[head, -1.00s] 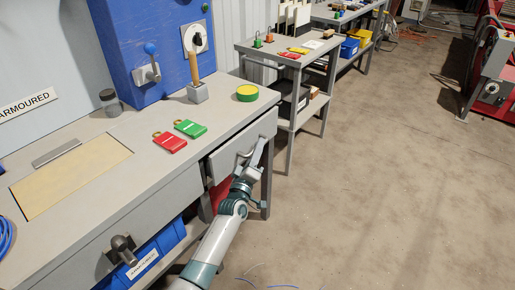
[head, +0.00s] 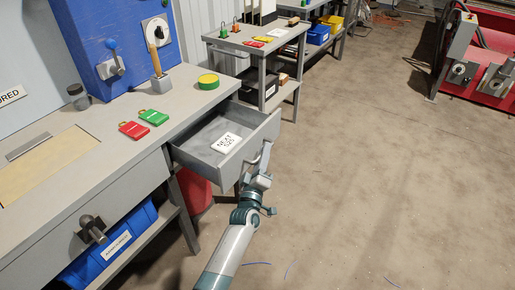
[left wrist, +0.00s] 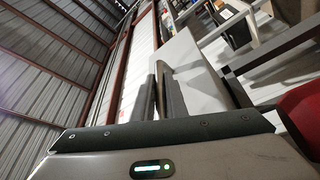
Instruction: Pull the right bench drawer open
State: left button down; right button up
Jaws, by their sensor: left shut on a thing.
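The right bench drawer (head: 203,157) stands pulled out from the grey bench (head: 150,138) in the head view. Its inside shows, with a white card with black print (head: 227,142) lying on its floor. The drawer has a bar handle (head: 266,153) on its front. My left gripper (head: 262,168) is at this handle and shut on it. In the left wrist view the two fingers (left wrist: 160,92) stand at the handle in front of the pale drawer front (left wrist: 197,75). My right gripper is not in view.
A red container (head: 194,190) stands under the bench by the drawer. The floor to the right is mostly clear.

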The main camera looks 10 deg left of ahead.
pick_arm(q)
jog(key=shift+s+d+f, duration=0.1)
jog(key=shift+s+d, duration=0.1)
jog(key=shift+d, duration=0.3)
jog(key=shift+s+d, duration=0.2)
jog(key=shift+d, duration=0.3)
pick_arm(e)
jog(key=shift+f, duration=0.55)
pick_arm(q)
jog(key=c, duration=2)
grip_release()
jog(key=shift+c, duration=0.2)
jog(key=v, duration=1.7)
jog(key=shift+s, duration=0.2)
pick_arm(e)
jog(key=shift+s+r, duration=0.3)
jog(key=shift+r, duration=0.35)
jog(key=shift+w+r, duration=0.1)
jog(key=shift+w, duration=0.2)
pick_arm(q)
jog(key=shift+f, duration=0.15)
